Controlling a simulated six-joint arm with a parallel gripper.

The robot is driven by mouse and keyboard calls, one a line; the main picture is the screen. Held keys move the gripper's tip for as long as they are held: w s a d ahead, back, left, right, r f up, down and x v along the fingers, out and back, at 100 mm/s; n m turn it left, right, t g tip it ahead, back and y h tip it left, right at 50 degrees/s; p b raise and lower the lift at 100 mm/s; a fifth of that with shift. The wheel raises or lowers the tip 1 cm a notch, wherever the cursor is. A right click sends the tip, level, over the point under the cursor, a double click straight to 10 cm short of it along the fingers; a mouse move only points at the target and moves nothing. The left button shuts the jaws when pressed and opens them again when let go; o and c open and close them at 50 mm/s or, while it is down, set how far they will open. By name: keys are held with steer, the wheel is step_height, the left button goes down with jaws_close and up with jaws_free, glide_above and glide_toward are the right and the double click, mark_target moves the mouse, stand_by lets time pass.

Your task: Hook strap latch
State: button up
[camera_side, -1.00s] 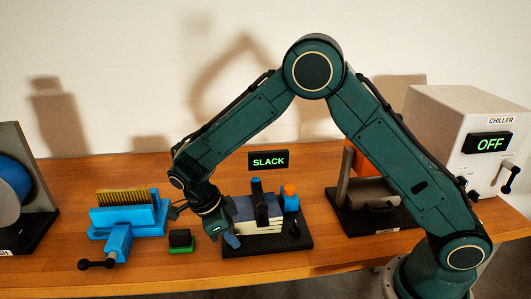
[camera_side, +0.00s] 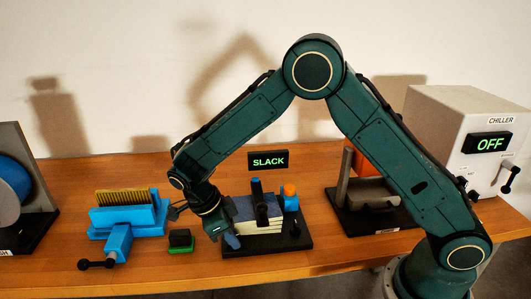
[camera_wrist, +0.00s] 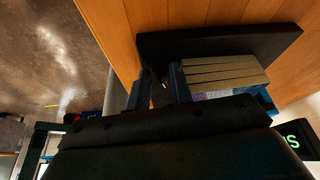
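The strap fixture stands mid-bench on a black base plate (camera_side: 270,245). A layered stack of pale boards with a blue top (camera_side: 258,226) lies on it, crossed by an upright black part (camera_side: 260,204). A blue post with an orange cap (camera_side: 290,191) stands at its right. The sign above reads SLACK (camera_side: 268,160). My gripper (camera_side: 229,238) is low at the fixture's front left corner, beside a small blue piece. The stack (camera_wrist: 222,72) also shows in the wrist view, with a blue upright at its left.
A blue vise with a comb-like yellow insert (camera_side: 125,197) and a small green-and-black block (camera_side: 181,241) stand left of the fixture. A dark station (camera_side: 375,220) and the chiller (camera_side: 445,120), reading OFF, stand right. The bench front is clear.

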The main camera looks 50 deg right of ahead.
steer(key=shift+s+d, duration=0.15)
steer(key=shift+d, duration=0.1)
steer(key=shift+w+a+r, duration=0.25)
steer(key=shift+w+r, duration=0.05)
steer(key=shift+r, duration=0.35)
steer(key=v, duration=0.6)
steer(key=shift+a+r, duration=0.3)
steer(key=shift+o, duration=0.2)
steer(key=s+a+r+n+t+h, duration=0.1)
steer(key=s+a+r+n+t, duration=0.1)
steer(key=s+n+t, duration=0.8)
steer(key=s+n, duration=0.1)
steer(key=n, duration=0.8)
steer(key=shift+s+r, duration=0.2)
steer(key=shift+s, duration=0.05)
steer(key=shift+w+f, duration=0.1)
